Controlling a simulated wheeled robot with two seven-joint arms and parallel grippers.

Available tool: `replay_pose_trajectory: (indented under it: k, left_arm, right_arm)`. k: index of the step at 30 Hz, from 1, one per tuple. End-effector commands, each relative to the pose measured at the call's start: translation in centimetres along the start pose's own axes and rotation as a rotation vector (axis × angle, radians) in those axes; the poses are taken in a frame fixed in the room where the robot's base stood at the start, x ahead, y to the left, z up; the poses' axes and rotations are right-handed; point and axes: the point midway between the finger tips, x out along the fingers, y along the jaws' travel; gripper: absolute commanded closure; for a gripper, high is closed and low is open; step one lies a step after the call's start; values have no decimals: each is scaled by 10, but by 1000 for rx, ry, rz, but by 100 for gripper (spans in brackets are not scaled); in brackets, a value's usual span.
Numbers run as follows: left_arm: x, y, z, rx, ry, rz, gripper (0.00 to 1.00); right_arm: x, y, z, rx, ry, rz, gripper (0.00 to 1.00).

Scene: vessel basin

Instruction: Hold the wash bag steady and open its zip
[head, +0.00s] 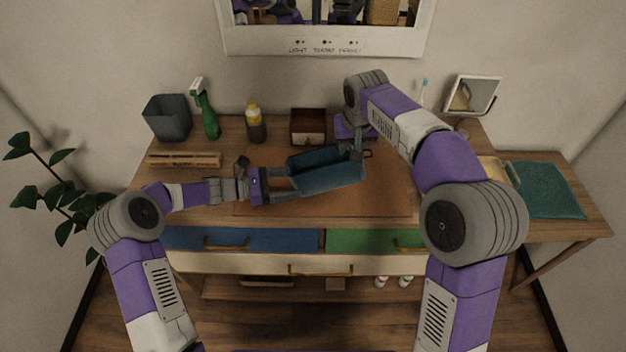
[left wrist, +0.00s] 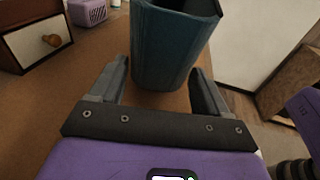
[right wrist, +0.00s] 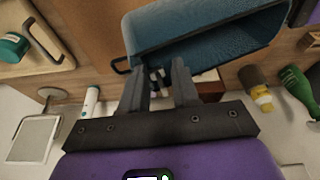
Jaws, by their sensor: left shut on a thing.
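The teal wash bag (head: 330,180) lies on the brown mat in the head view, with a dark lengthwise gap along its top. It also shows in the left wrist view (left wrist: 168,50) and right wrist view (right wrist: 205,35). A dark loop (right wrist: 120,66) sticks out at its right end. My left gripper (head: 286,184) is shut on the bag's left end, one finger on each side. My right gripper (head: 357,155) is over the right end; its fingers (right wrist: 163,68) are a little apart. A small pale and dark piece shows between them, too small to identify.
A wooden rack (head: 184,159) lies left. A tilted mirror (head: 472,95) stands right. The mat's front (head: 320,205) is clear.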

Motion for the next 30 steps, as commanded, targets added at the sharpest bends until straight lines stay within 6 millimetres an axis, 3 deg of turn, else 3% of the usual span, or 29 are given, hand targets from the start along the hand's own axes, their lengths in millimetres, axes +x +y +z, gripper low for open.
replay_pose_trajectory:
  k: [1, 17, 18, 21, 30]
  left_arm:
    - [-6, 2, -8, -8, 18, 15, 45]
    - [-6, 2, -8, -9, 18, 14, 45]
    - [-6, 2, -8, -9, 18, 14, 17]
    - [-5, 2, -7, -8, 15, 11, 2]
    - [-5, 1, -4, -5, 9, 7, 0]
  right_arm:
    - [-6, 9, -4, 10, 13, 13, 57]
    - [-7, 8, -4, 10, 14, 12, 57]
    - [-7, 9, -4, 10, 14, 12, 57]
    - [-6, 7, -4, 7, 11, 10, 57]
    - [-5, 3, -2, 2, 7, 5, 57]
